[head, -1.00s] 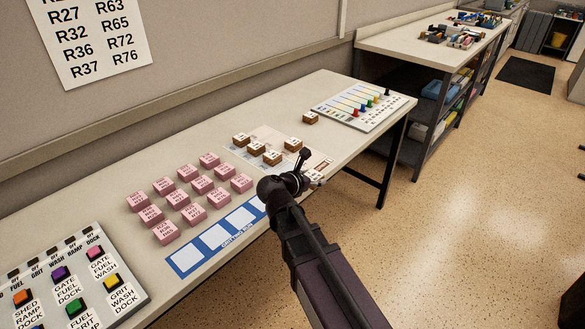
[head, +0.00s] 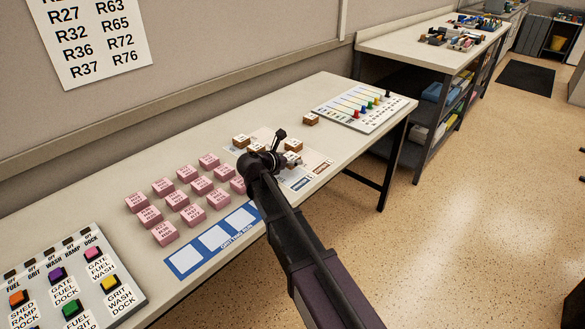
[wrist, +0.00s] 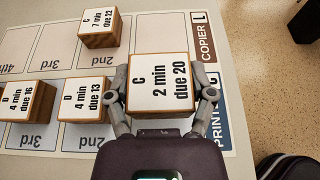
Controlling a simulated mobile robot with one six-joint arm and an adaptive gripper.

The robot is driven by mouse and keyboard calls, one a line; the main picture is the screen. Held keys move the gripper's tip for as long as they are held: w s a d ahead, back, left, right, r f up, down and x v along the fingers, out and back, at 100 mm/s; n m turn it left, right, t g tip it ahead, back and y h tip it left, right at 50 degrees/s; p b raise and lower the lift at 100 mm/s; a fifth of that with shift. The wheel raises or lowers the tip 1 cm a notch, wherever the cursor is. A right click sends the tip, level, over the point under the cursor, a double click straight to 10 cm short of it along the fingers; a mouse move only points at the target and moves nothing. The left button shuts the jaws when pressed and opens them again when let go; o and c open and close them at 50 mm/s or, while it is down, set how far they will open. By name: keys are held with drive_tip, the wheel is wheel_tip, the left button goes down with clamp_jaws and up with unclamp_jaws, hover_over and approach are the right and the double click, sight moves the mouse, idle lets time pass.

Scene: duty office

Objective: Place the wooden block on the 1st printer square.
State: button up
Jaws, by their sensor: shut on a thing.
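My gripper (wrist: 164,95) is shut on a wooden block (wrist: 160,82) marked "C 2 min due 20", with a finger on each side. The block is over the right end of the card (wrist: 140,30), in the first column; its height above the card is hard to tell. The printer label (wrist: 215,130) is at lower right, and the copier label (wrist: 207,25) is at upper right. The block and gripper hide the 1st printer square.
A block marked "D 4 min due 13" (wrist: 85,100) stands on the 2nd printer square, close left of my gripper. Another (wrist: 25,98) stands on the 3rd. A "C 7 min due 22" block (wrist: 100,28) stands on the 2nd copier square. Pink blocks (head: 190,195) stand left.

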sight(292, 172)
drive_tip(key=shift+f, duration=0.1)
drive_tip(key=shift+f+b, duration=1.65)
drive_tip(key=shift+b, duration=0.15)
drive_tip(key=shift+f, duration=0.2)
drive_tip(key=o, duration=1.1)
drive_tip(key=shift+r, duration=0.1)
drive_tip(key=shift+r, duration=0.1)
drive_tip(key=shift+r, duration=0.1)
drive_tip(key=p+v, duration=0.4)
drive_tip(key=v, duration=0.8)
drive_tip(key=shift+p, duration=0.35)
